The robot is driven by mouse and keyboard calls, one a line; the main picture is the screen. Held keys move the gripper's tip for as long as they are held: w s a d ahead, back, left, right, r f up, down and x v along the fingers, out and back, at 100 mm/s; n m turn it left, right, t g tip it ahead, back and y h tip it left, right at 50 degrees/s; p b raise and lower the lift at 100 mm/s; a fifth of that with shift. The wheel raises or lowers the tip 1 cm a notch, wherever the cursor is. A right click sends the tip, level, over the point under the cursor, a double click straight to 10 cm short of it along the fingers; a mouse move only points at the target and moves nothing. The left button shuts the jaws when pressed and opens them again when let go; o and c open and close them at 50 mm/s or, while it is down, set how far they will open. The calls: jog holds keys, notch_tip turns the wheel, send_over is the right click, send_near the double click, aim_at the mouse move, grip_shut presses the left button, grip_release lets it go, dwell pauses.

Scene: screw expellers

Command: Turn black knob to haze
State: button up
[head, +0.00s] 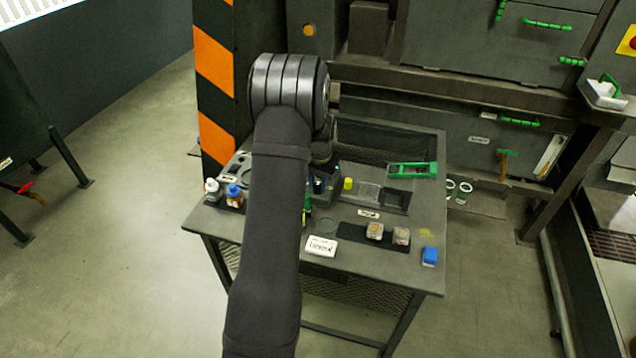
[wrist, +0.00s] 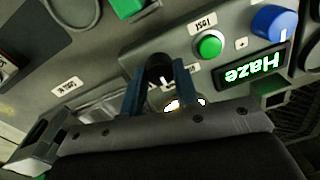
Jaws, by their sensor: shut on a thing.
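The black knob (wrist: 160,68) is on a grey panel in the upper middle of the wrist view. A light pointer mark shows on it. My gripper (wrist: 160,84) has its two blue fingers on either side of the knob and is shut on it. A small display (wrist: 250,71) to the right of the knob shows "Haze" in lit letters, upside down in this view. In the head view my arm covers most of the gripper and the knob cannot be made out.
A green button (wrist: 209,46) and a blue knob (wrist: 274,22) sit near the display.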

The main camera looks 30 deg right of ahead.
jog(key=shift+r, duration=0.1)
jog(key=o, duration=1)
jog(key=r, duration=1.7)
jog(key=shift+s+d+r, duration=0.15)
jog(key=shift+s+d, duration=0.05)
jog(key=shift+s, duration=0.1)
jog(key=f, duration=1.7)
jog(key=shift+w+a+f, duration=0.25)
jog(key=shift+w, duration=0.05)
jog(key=shift+r, duration=0.15)
